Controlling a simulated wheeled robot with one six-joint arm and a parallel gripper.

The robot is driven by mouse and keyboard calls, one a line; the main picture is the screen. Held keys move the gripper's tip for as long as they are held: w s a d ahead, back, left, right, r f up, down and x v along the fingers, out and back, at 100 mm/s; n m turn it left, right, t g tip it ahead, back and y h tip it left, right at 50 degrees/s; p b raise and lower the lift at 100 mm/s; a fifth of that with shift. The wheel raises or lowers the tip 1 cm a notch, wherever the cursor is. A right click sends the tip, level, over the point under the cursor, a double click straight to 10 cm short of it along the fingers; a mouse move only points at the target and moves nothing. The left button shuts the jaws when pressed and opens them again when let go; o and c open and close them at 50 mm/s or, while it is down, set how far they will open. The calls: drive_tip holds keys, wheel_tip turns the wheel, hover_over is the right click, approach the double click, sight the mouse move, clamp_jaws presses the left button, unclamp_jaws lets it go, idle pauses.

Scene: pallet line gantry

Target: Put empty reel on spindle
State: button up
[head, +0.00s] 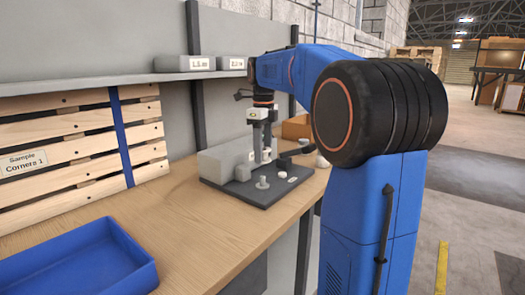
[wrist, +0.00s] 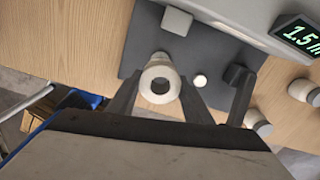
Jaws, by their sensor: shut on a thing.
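The empty reel (wrist: 174,88) is a pale ring with a dark hole, seen nearly end-on in the wrist view. My gripper (wrist: 160,98) is shut on it, with one dark finger on each side. In the head view my gripper (head: 263,159) points down over the dark base plate (head: 260,200) of a grey machine. A light grey post on a round foot (head: 262,183), which looks like the spindle, stands on the plate below and near the fingers. In the wrist view the spindle is not clearly seen behind the reel, so I cannot tell their alignment.
The machine's grey housing (head: 222,161) is behind the plate, and its display (wrist: 298,38) reads 1.5 m. A dark lever (wrist: 240,82) and a round white button (wrist: 200,80) are near the reel. Pale cylinders (wrist: 257,122) stand at right. A blue tray (head: 85,262) sits front left.

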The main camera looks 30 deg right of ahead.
sight(263, 177)
drive_tip(key=shift+f, duration=4.5)
drive_tip(key=o, duration=1.2)
drive_tip(key=shift+c, duration=0.2)
drive_tip(key=shift+r, duration=0.1)
wheel_tip(263, 177, up, 17)
drive_tip(key=shift+s, duration=0.1)
